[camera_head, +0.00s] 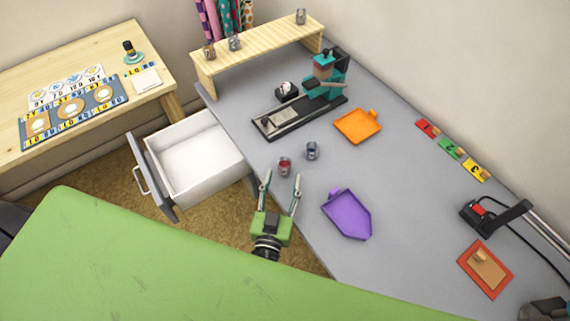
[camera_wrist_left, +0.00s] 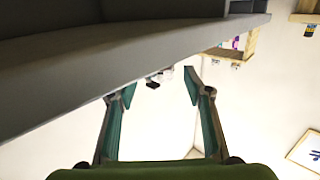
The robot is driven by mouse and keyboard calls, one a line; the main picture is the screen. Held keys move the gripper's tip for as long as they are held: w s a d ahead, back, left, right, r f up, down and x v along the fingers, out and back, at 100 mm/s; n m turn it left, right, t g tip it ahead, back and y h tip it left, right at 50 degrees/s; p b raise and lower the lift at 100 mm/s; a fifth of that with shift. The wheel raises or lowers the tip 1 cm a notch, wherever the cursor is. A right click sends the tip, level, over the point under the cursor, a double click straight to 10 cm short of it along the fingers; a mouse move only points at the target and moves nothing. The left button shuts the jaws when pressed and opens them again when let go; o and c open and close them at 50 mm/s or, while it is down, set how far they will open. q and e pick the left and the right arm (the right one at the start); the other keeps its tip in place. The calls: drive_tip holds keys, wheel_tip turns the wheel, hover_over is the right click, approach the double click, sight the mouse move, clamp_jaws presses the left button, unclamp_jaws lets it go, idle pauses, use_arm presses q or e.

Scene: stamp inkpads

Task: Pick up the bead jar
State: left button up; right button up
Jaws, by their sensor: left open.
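Two small clear jars stand close together on the grey worktop in the head view: one with red contents (camera_head: 285,167) and one greyish-blue (camera_head: 312,150). Several similar jars, such as this one (camera_head: 234,41), stand on the wooden shelf. I cannot tell by contents which is the bead jar. My left gripper (camera_head: 281,179) is open and empty by the worktop's left edge, its fingers pointing toward the red jar, apart from it. In the left wrist view my open gripper (camera_wrist_left: 158,92) has small, unclear objects beyond its fingertips.
An open white drawer (camera_head: 196,157) juts out left of my gripper. A purple tray (camera_head: 347,214) lies to the right, an orange tray (camera_head: 358,125) behind. A teal press (camera_head: 326,77) stands beyond the jars. A green surface (camera_head: 120,260) fills the foreground.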

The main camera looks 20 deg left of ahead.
sight(284, 171)
use_arm(q)
drive_tip(key=w, duration=0.3)
drive_tip(key=w+a+p, duration=0.1)
drive_tip(key=w, duration=0.1)
drive_tip(key=shift+w+f, duration=0.25)
drive_tip(key=shift+w, duration=0.1)
drive_tip(key=c, duration=1.2)
